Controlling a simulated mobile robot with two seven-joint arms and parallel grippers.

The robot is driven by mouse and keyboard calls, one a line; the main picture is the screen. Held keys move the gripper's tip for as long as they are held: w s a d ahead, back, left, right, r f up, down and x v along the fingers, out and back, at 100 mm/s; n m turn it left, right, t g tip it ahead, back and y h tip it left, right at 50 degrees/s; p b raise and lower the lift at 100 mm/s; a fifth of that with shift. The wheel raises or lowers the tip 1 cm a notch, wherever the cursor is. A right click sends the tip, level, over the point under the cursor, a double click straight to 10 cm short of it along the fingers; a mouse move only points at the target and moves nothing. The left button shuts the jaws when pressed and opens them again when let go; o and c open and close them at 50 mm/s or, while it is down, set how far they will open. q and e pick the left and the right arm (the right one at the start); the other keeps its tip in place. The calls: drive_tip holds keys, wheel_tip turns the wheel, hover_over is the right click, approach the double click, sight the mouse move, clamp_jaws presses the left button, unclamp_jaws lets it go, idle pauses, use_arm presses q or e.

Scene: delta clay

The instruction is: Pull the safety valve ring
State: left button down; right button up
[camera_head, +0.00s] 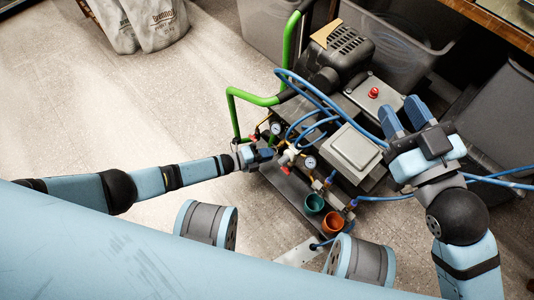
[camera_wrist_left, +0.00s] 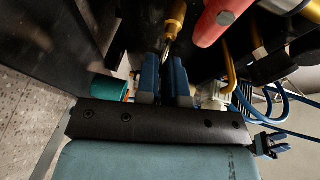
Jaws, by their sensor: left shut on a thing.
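The safety valve is a brass fitting (camera_wrist_left: 176,20) at the top of the left wrist view, pointing down toward the fingers. Its small ring (camera_wrist_left: 167,50) hangs at its lower end, mostly hidden between the fingertips. My left gripper (camera_wrist_left: 166,64) is shut on the ring. In the head view the left gripper (camera_head: 268,154) is at the front left of the compressor, beside the gauges, and hides the ring there. My right gripper (camera_head: 404,116) is open and empty above the right side of the compressor.
The compressor (camera_head: 352,152) has a green handle (camera_head: 255,98), blue hoses (camera_head: 304,82), and gauges (camera_head: 310,162) close to the left gripper. A teal cup (camera_head: 314,203) and an orange cup (camera_head: 332,222) stand at its front. Grey bins are behind.

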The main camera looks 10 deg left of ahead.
use_arm(q)
drive_tip(key=shift+s+a+f, duration=0.1)
drive_tip(key=shift+s+a, duration=0.4)
drive_tip(key=shift+s, duration=0.25)
drive_tip(key=c, duration=1.3)
unclamp_jaws()
use_arm(e)
drive_tip(key=shift+a+f, duration=0.1)
